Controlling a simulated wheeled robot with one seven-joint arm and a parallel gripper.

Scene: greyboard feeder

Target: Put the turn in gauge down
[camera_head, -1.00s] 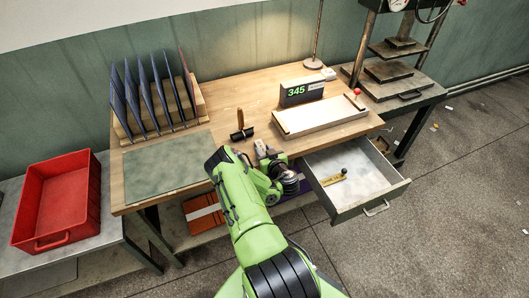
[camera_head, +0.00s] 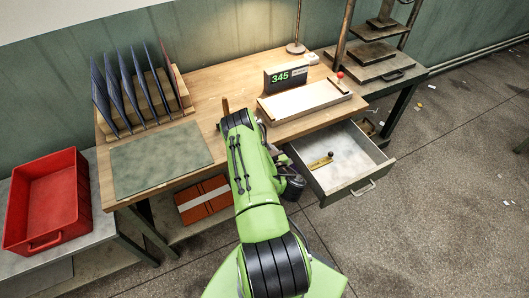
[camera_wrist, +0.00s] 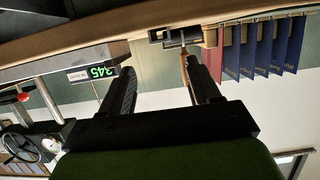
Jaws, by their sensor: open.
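A brass strip with a black knob (camera_head: 321,162), which looks like the turn in gauge, lies in the open drawer (camera_head: 368,174) in the head view. It touches nothing of my gripper. My gripper (camera_wrist: 160,65) shows in the wrist view with its two black fingers apart and nothing held between them. In the head view my gripper is mostly hidden behind my green arm. A tool with a wooden handle (camera_head: 225,103) stands on the bench, its lower part hidden by my arm. The handle also shows beside the right finger in the wrist view (camera_wrist: 184,67).
A wooden-edged tray (camera_head: 305,101) and a display reading 345 (camera_head: 286,77) stand at the bench's right. A green mat (camera_head: 160,160) and a rack of dark boards (camera_head: 140,85) are at the left. A red crate (camera_head: 45,205) stands on a side table.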

